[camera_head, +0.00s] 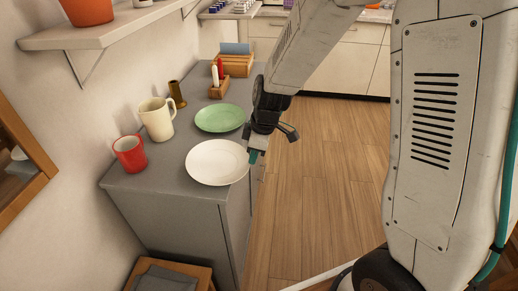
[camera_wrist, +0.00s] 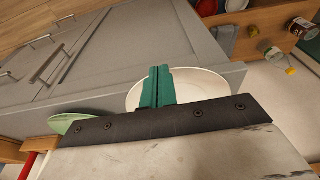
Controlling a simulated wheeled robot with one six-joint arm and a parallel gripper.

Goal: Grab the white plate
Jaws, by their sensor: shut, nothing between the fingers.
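The white plate (camera_head: 215,163) lies flat on the grey counter near its front corner, close to the floor-side edge. In the wrist view the white plate (camera_wrist: 205,84) shows partly behind my teal fingers. My gripper (camera_head: 254,157) is at the right edge of the plate, by the counter's edge. In the wrist view my gripper (camera_wrist: 157,86) has its fingers together with nothing between them. Whether the fingertips touch the rim cannot be told.
A green plate (camera_head: 220,118) lies behind the white one. A red mug (camera_head: 130,154), a cream pitcher (camera_head: 157,119) and a brown cup (camera_head: 177,94) stand along the wall. A wooden caddy (camera_head: 219,86) is farther back. A wall shelf (camera_head: 110,28) overhangs at left; open floor lies right.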

